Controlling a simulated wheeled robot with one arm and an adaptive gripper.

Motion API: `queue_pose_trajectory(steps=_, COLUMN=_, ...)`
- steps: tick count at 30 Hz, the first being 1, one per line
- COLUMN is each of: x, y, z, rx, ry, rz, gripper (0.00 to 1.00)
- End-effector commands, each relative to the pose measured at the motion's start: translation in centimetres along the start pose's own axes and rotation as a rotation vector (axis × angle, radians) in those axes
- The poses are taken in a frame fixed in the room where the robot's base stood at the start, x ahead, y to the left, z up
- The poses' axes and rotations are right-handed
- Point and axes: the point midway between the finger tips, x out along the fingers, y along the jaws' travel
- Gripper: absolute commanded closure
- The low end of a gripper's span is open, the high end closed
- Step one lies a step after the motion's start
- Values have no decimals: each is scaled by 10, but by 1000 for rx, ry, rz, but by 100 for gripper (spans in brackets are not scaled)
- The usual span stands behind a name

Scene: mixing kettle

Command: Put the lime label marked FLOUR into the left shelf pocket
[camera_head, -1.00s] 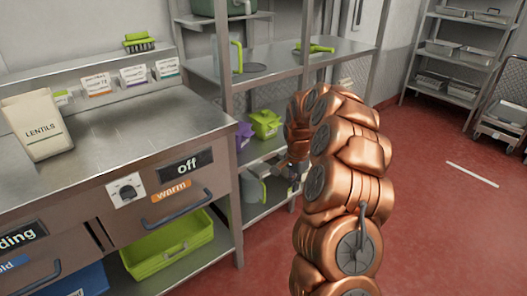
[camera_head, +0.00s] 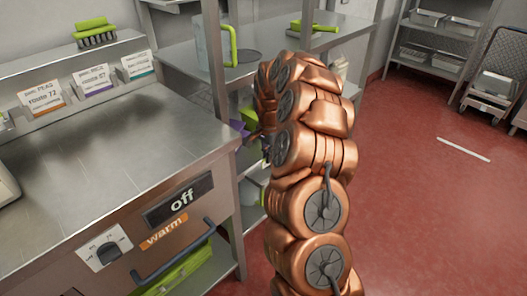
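I cannot make out a lime label marked FLOUR or any shelf pocket for certain. A lime item (camera_head: 249,116) and a purple item (camera_head: 238,128) show on the metal rack beyond the counter, partly hidden by my copper arm. My gripper (camera_head: 265,147) shows only as a small dark part left of the arm, close to these items. The arm hides most of it, so I cannot see its fingers or whether it holds anything.
The steel counter (camera_head: 110,150) at left carries cards on its back ledge, including an orange-edged card (camera_head: 40,98). A green brush (camera_head: 95,33) sits above. A jug with a lime handle (camera_head: 216,45) stands on the rack. Red floor (camera_head: 420,200) is open at right.

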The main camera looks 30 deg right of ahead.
Motion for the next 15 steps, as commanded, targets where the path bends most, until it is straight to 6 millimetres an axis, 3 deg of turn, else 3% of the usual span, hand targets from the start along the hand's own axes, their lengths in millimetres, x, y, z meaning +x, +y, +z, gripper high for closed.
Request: queue_pose_trajectory(steps=15, x=42, y=1, z=0, rx=1, ry=-3, rz=3, gripper=100)
